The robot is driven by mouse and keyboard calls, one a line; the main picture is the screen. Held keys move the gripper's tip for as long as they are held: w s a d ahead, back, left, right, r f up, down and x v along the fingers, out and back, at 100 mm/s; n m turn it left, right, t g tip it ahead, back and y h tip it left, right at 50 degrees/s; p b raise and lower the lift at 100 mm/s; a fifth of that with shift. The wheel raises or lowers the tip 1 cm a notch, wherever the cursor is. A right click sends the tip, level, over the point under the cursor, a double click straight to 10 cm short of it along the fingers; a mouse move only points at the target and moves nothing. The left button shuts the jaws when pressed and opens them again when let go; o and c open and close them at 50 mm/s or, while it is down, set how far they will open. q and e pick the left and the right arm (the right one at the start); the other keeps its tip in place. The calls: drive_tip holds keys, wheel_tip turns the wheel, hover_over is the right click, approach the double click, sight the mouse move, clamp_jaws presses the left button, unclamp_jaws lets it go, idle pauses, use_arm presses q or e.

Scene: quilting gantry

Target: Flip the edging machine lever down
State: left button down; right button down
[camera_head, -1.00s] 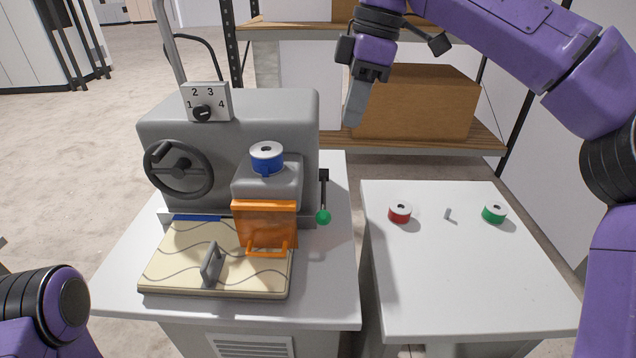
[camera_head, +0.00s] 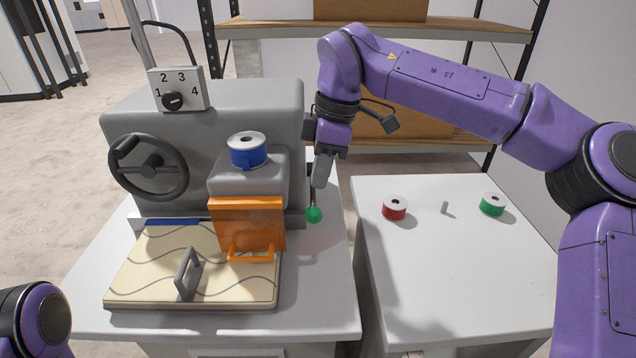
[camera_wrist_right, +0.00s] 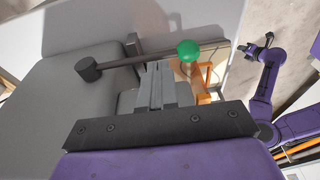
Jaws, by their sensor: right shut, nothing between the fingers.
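The edging machine (camera_head: 225,105) is a grey box on a white table. Its lever is a dark rod on the right side, ending in a green ball knob (camera_head: 314,214) that hangs at the bottom. My right gripper (camera_head: 320,184) is shut and empty, pointing down just above the knob and hiding part of the rod. In the right wrist view the shut fingers (camera_wrist_right: 155,68) lie next to the rod, with the green knob (camera_wrist_right: 189,50) just beyond them. Whether they touch is unclear.
The machine carries a handwheel (camera_head: 148,167), a numbered dial (camera_head: 173,101), a blue spool (camera_head: 247,149) and an orange guard (camera_head: 247,223). A quilted board with a handle lies in front. A side table (camera_head: 450,280) holds a red spool (camera_head: 395,208) and a green spool (camera_head: 492,205).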

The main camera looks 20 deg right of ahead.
sight(315, 199)
drive_tip(key=shift+a+f, duration=0.15)
drive_tip(key=shift+f, duration=0.55)
drive_tip(key=shift+a+f, duration=0.1)
drive_tip(key=shift+f, duration=0.6)
drive_tip(key=shift+f, duration=0.25)
drive_tip(key=f+t+b, duration=0.1)
drive_tip(key=b, duration=0.3)
drive_tip(key=f+t+b, duration=0.1)
drive_tip(key=b, duration=0.4)
drive_tip(key=f+t+h+b, duration=0.1)
drive_tip(key=t+b, duration=0.1)
drive_tip(key=b, duration=0.3)
drive_tip(key=shift+s+a+f, duration=0.15)
drive_tip(key=shift+s+f, duration=0.25)
